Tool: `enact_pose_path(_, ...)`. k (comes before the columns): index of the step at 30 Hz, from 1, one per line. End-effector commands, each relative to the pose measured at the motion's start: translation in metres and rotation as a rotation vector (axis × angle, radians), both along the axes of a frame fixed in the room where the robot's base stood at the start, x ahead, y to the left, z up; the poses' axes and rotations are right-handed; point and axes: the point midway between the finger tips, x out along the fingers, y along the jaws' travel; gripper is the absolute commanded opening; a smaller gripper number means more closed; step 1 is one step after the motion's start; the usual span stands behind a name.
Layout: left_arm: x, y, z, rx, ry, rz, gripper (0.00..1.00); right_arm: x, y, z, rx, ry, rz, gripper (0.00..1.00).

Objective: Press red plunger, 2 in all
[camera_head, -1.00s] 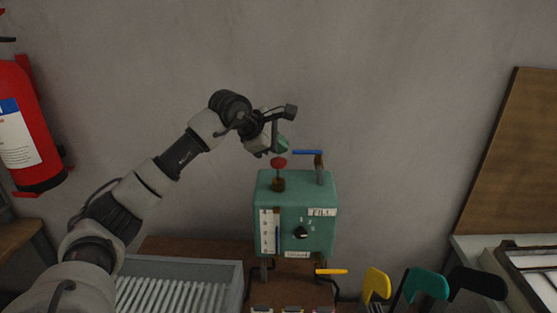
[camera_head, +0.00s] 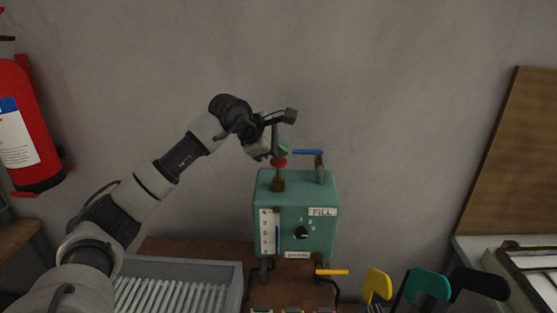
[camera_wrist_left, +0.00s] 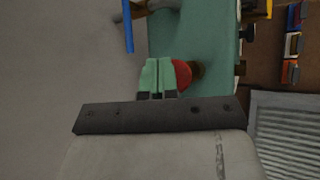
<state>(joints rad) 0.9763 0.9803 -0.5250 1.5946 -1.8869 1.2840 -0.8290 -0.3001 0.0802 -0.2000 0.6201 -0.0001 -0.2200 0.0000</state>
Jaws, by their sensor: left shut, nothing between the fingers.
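The red plunger (camera_head: 279,163) stands on a short stem on top of the green machine box (camera_head: 265,187), at its left side. It also shows in the left wrist view (camera_wrist_left: 183,74). My left gripper (camera_head: 282,150) is right above the plunger's red knob, with its fingers shut and nothing between them. In the left wrist view the green fingertips (camera_wrist_left: 158,77) are closed together beside the red knob and overlap part of it. Whether they touch it I cannot tell for sure. My right gripper is not in view.
A blue lever (camera_head: 307,152) stands close to the right of my gripper on the box. The box front has a dial (camera_head: 301,232) and a yellow lever (camera_head: 332,272) below.

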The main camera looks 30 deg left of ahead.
Motion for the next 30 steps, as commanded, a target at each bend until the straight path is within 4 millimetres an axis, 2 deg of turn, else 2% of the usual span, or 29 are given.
enact_pose_path(30, 0.0, 0.0, -0.014, 0.001, 0.003, 0.0, 0.0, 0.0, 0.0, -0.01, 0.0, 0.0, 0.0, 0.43)
